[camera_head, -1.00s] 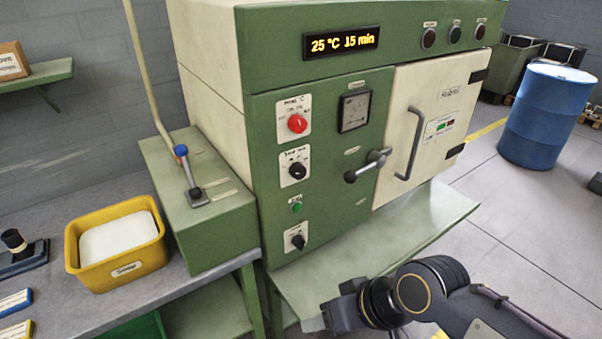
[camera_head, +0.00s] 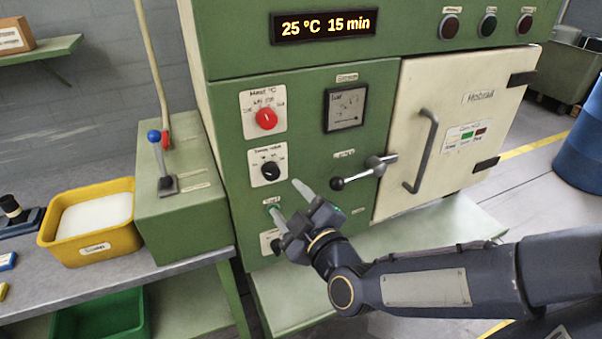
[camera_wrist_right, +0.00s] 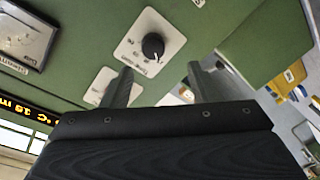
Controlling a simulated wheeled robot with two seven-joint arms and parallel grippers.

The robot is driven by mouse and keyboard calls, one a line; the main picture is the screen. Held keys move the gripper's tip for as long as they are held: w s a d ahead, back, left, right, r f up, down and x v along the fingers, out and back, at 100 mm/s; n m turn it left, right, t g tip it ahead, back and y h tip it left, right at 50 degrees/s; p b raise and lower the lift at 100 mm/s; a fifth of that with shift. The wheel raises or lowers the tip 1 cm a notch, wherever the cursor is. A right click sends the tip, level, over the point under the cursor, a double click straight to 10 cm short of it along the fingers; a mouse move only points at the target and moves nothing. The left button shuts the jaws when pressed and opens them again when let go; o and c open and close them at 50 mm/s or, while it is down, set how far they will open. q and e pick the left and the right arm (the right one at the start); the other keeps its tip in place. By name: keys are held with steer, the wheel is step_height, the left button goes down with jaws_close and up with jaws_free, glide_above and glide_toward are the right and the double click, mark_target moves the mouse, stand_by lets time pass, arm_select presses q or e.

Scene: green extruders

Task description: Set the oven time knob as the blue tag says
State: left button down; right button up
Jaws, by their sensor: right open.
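The time knob (camera_head: 270,171) is a black dial on a white plate, below the red heat knob (camera_head: 266,119) on the green oven's front (camera_head: 237,179). It also shows in the right wrist view (camera_wrist_right: 153,46), ahead of the fingertips. My right gripper (camera_head: 285,197) is open and empty, just below and right of the time knob, apart from it. Its two fingers also show in the wrist view (camera_wrist_right: 160,70). A blue tag (camera_head: 7,261) lies at the bench's left edge, cut off by the picture; its text cannot be read. My left gripper is not in view.
The display (camera_head: 324,26) reads 25 °C 15 min. A door latch lever (camera_head: 364,172) juts out right of my gripper, beside the door handle (camera_head: 421,150). A blue-topped lever (camera_head: 159,160) and yellow bin (camera_head: 92,226) stand left.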

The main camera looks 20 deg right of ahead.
mark_target(272, 174)
steer(key=shift+n+t, duration=0.3)
steer(key=w, duration=0.8)
steer(key=shift+a+r+p, duration=0.25)
steer(key=shift+a+p, duration=0.05)
steer(key=c, duration=1)
